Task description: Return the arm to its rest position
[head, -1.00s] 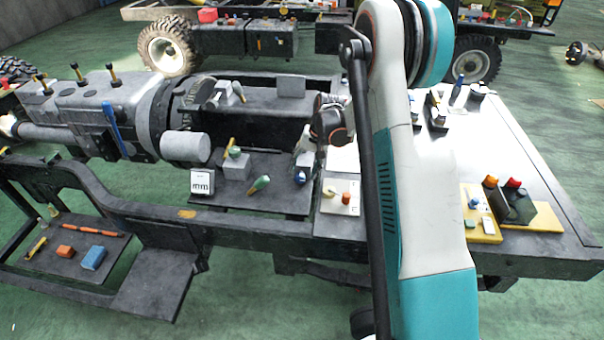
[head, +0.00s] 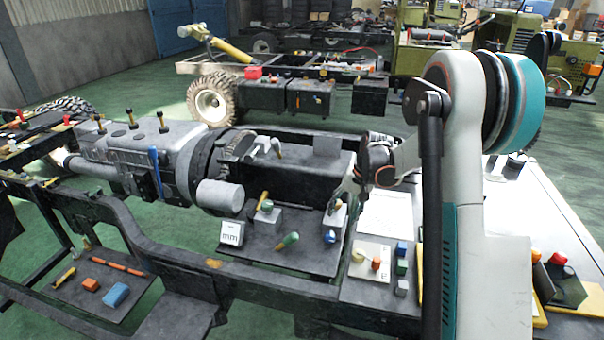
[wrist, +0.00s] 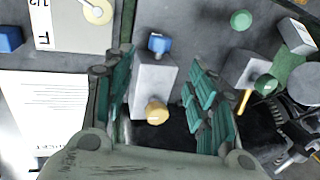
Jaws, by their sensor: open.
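My arm (head: 462,200) rises at the right of the head view and bends over to my gripper (head: 346,192), which points down above the dark work plate. In the wrist view my gripper (wrist: 160,85) has its two teal-padded fingers spread apart. A grey block (wrist: 152,80) with a blue knob (wrist: 158,43) and a yellow knob (wrist: 157,112) shows between the fingers, with gaps at its sides. In the head view this grey block (head: 337,215) stands below the gripper. Whether the fingertips reach down beside it I cannot tell.
A white sheet (head: 385,212) and a pale panel with knobs (head: 370,258) lie near the gripper. Another grey block (head: 266,217) and a white mm box (head: 232,233) stand to the left. A grey cylinder (head: 220,197) and gearbox (head: 150,145) are further left.

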